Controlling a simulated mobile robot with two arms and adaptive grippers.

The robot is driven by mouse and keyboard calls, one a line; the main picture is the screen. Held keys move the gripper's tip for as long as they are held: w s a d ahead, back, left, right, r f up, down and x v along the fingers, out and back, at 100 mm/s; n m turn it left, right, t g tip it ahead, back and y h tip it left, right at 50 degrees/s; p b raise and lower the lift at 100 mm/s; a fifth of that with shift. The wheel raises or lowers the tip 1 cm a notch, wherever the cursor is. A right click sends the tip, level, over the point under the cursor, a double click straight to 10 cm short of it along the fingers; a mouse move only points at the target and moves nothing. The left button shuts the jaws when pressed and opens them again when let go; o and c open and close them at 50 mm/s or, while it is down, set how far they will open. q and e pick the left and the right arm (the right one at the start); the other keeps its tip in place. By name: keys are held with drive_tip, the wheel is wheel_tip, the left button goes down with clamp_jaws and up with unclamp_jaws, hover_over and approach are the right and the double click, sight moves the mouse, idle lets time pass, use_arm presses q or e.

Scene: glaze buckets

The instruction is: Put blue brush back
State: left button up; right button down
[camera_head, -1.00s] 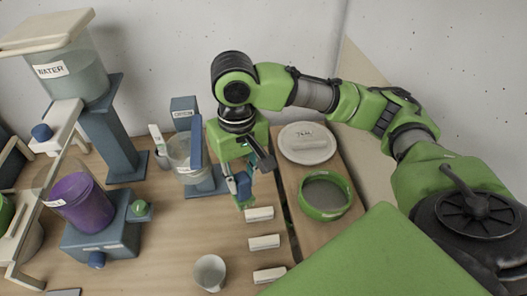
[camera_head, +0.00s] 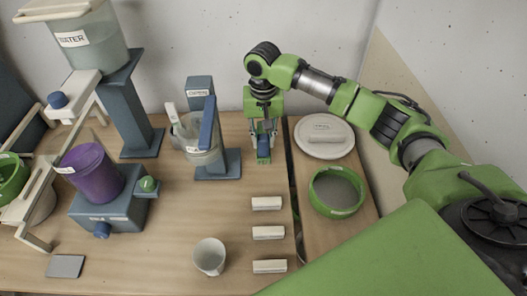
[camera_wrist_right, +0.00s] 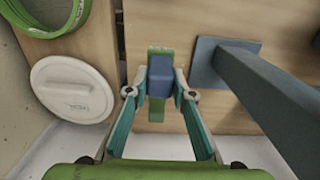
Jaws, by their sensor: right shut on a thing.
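My right gripper (camera_head: 263,140) is shut on the blue brush (camera_head: 263,152), near the back of the table. In the right wrist view the gripper (camera_wrist_right: 161,80) has a finger on each side of the brush's blue block (camera_wrist_right: 160,76). A green part (camera_wrist_right: 156,113) of the brush shows beneath it. I cannot tell whether the brush touches the wood. Three white labelled blocks stand in a row in front of the gripper: the far one (camera_head: 266,203), the middle one (camera_head: 268,233) and the near one (camera_head: 270,266). My left gripper is not in view.
A blue stand with a clear jug (camera_head: 200,150) is close left of the gripper. To the right are a white round lid (camera_head: 310,146) and a green-rimmed sieve (camera_head: 337,208). A white cup (camera_head: 210,257) is in front. A purple bucket (camera_head: 96,180) is at left.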

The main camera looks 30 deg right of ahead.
sight(264, 151)
drive_tip(key=shift+f+p, duration=0.3)
drive_tip(key=shift+f, duration=2.25)
drive_tip(key=shift+f, duration=0.1)
drive_tip(key=c, duration=1.7)
unclamp_jaws()
wheel_tip(264, 151, up, 12)
drive_tip(key=shift+r+b, duration=0.15)
drive_tip(key=shift+b, duration=0.5)
